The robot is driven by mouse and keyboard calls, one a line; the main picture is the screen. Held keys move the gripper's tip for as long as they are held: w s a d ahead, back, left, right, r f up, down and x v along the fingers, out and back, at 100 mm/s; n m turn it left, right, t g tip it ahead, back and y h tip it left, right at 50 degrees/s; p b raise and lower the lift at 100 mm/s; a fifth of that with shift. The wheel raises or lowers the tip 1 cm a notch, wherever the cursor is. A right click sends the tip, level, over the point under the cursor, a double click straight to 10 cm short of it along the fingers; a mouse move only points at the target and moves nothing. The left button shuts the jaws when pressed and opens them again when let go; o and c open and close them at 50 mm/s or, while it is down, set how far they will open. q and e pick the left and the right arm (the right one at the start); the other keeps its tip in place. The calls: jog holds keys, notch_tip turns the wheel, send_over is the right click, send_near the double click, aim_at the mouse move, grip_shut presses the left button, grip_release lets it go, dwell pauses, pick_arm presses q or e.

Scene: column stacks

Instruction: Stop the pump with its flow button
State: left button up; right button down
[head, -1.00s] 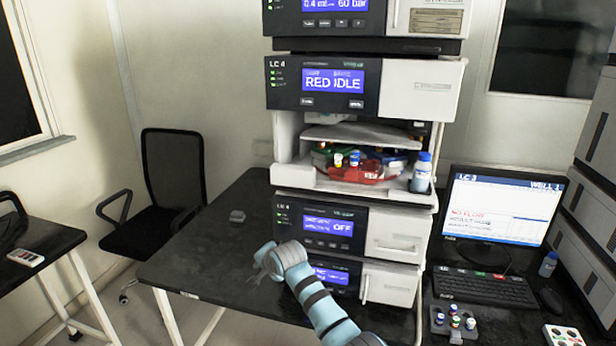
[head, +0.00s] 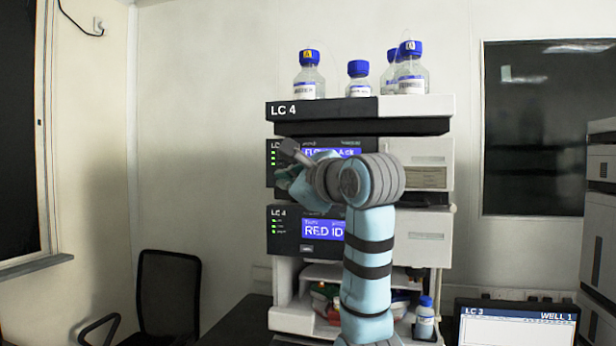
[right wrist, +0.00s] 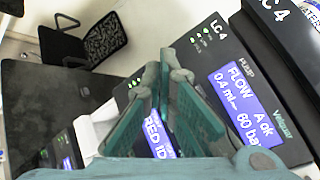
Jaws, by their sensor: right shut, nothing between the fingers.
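The pump (head: 418,150) is the second unit of the LC 4 stack, under the bottle tray. Its blue screen (head: 338,153) is partly covered by my right arm. In the right wrist view the pump's screen (right wrist: 240,98) reads FLOW, A ok, 0.4 mL and 60 bar. I cannot make out the flow button in either view; my arm covers the lower part of the panel in the head view. My right gripper (head: 284,178) is in front of the pump's left side, its teal fingers (right wrist: 164,72) shut and empty. Contact with the panel cannot be told. My left gripper is not in view.
Blue-capped bottles (head: 409,75) stand on the tray (head: 418,104) on top. Below the pump is a unit with a RED IDLE screen (head: 318,228), then an open bay with a small bottle (head: 424,322). A monitor (head: 515,325) stands at right.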

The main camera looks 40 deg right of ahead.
jog(key=shift+s+r, duration=0.15)
jog(key=shift+r, duration=0.05)
jog(key=shift+d, duration=0.1)
jog(key=w+d+p, duration=0.3)
jog(key=w+d, duration=0.2)
jog(key=d, duration=0.2)
dwell(0.3)
dwell(0.4)
jog(key=shift+w+d, duration=0.1)
jog(key=shift+d, duration=0.05)
dwell(0.8)
jog(key=shift+w+d+p, duration=0.2)
jog(key=shift+d+p, duration=0.05)
jog(key=shift+p, duration=0.1)
